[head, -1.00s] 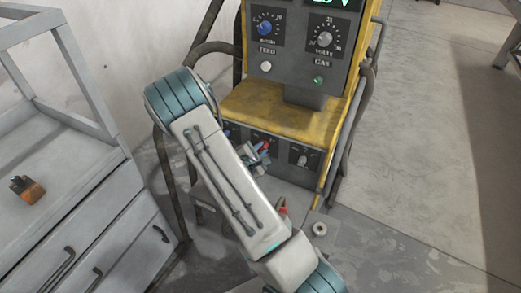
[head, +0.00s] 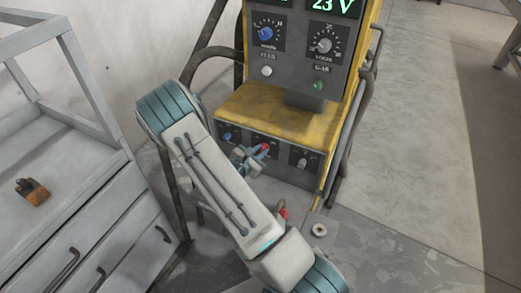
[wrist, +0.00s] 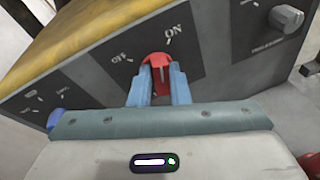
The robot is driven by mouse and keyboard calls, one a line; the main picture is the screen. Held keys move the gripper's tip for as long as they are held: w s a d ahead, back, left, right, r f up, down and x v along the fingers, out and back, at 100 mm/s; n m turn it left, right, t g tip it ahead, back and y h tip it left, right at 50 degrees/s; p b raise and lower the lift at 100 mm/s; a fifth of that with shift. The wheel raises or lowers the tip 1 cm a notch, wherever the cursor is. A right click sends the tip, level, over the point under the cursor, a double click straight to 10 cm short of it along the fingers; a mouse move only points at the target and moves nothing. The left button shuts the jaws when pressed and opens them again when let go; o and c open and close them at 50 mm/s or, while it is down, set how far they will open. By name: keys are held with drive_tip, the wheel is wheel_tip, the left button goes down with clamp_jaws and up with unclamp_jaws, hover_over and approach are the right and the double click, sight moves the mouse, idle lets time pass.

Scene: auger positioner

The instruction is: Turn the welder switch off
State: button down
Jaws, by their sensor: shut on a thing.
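The red welder switch (wrist: 157,61) is a rotary knob on the dark lower panel, with OFF printed to its left and ON above right in the wrist view. In the head view the red knob (head: 264,149) shows just beyond my gripper. My gripper (wrist: 160,82) is shut on the knob, with a blue finger at each side. Which mark the knob points to is not clear. The yellow welder (head: 285,123) has lit green digits reading 23 V on its upper display.
Other knobs flank the switch, a grey one (wrist: 286,18) to the right and a blue one (wrist: 55,117) to the left. A dark tubular frame (head: 352,128) borders the welder. A grey drawer cabinet (head: 100,215) stands at left. The floor at right is open.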

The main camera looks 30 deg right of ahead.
drive_tip(key=n+h+p, duration=0.1)
drive_tip(key=n, duration=0.2)
drive_tip(key=n+h+p, duration=0.1)
drive_tip(key=n, duration=0.3)
drive_tip(key=n+g+h+p, duration=0.1)
drive_tip(key=n, duration=0.2)
drive_tip(key=shift+w+a+f+h, duration=0.3)
drive_tip(key=shift+w+f, duration=0.05)
drive_tip(key=shift+w, duration=0.05)
drive_tip(key=shift+n, duration=0.4)
drive_tip(key=c, duration=1.4)
unclamp_jaws()
drive_tip(key=shift+o, duration=0.2)
drive_tip(key=shift+a, duration=0.1)
drive_tip(key=v, duration=1.3)
drive_tip(key=shift+a, duration=0.35)
drive_tip(key=shift+s, duration=0.15)
